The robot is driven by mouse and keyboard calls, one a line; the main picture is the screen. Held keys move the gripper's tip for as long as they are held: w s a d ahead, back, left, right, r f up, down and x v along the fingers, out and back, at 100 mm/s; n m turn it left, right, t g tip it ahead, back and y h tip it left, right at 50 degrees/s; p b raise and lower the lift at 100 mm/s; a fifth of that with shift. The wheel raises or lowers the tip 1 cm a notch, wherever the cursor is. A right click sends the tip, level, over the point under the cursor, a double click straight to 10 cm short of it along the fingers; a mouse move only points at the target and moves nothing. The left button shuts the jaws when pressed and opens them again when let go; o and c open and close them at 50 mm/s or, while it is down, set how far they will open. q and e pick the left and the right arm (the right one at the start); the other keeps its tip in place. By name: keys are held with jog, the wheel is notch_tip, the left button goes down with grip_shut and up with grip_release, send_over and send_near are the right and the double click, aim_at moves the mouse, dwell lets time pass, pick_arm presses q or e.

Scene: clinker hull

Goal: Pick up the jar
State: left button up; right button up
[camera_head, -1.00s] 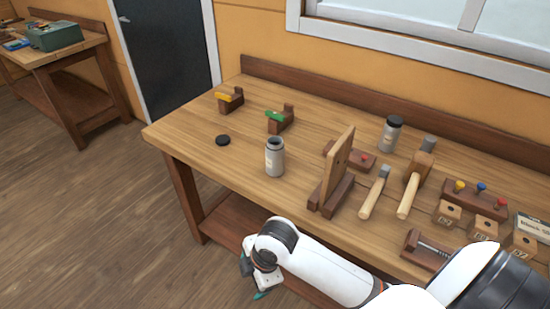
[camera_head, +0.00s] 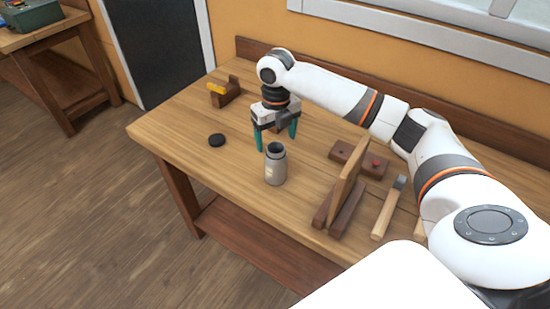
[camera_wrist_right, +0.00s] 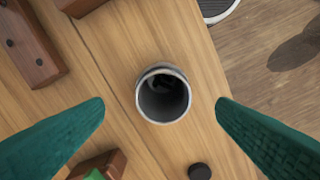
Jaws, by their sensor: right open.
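The jar (camera_head: 275,168) is grey, upright and without a lid on the workbench. In the right wrist view, I look down into the open mouth of the jar (camera_wrist_right: 163,95). My right gripper (camera_head: 276,141) is open and empty, its green fingers pointing down. In the wrist view the jar lies between the two fingertips (camera_wrist_right: 160,105), with space on both sides and no contact visible. A black lid (camera_head: 217,140) lies flat on the bench to the left of the jar. My left gripper is not in view.
An upright wooden board in a stand (camera_head: 342,190) is right of the jar. A block with a red peg (camera_head: 360,160) and a chisel-like tool (camera_head: 388,208) are further right. A yellow-topped wooden block (camera_head: 225,92) stands at the back left. The bench edge is near the jar's front.

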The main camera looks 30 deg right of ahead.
aim_at(277, 148)
jog(key=f, duration=0.3)
jog(key=shift+s+f+p, duration=0.25)
jog(key=shift+f+p, duration=0.05)
jog(key=shift+f, duration=0.05)
jog(key=shift+w+d+f, duration=0.1)
jog(key=shift+w+f, duration=0.05)
jog(key=shift+f, duration=0.15)
jog(key=f, duration=0.1)
jog(key=f+p, duration=0.1)
jog(key=f, duration=0.2)
jog(key=shift+s+a+p, duration=0.25)
jog(key=shift+p, duration=0.15)
jog(key=shift+f, duration=0.55)
jog(key=shift+c, duration=0.2)
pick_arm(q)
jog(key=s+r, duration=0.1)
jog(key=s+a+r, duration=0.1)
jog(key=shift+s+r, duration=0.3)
pick_arm(e)
jog(key=shift+w, duration=0.1)
jog(key=c, duration=1.1)
